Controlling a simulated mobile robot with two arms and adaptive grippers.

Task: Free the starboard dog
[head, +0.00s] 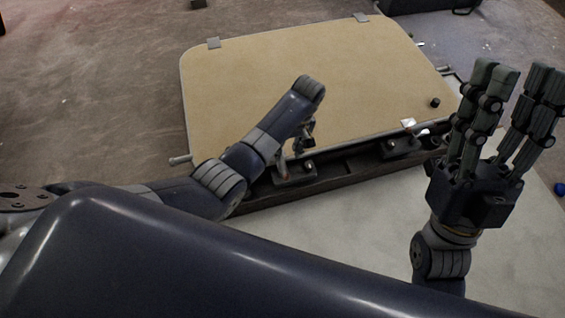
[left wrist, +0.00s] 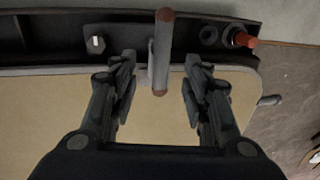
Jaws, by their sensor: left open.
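A tan hatch panel (head: 300,80) with rounded corners lies behind a dark rail (head: 330,180). My left gripper (left wrist: 160,88) is open, one finger each side of the handle's line, with visible gaps. In the head view my left gripper (head: 303,140) hangs over the panel's front edge, its fingers partly hidden by my arm. My right gripper (head: 503,105) is open and empty, fingers upward, at the right. I cannot tell which dog is starboard.
A second fitting (head: 400,146) sits farther right on the rail. In the left wrist view an orange-red peg (left wrist: 244,40) and a pale nut (left wrist: 96,43) are on the rail. A rod (head: 180,160) sticks out at the panel's left. Floor beyond the panel is mostly clear.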

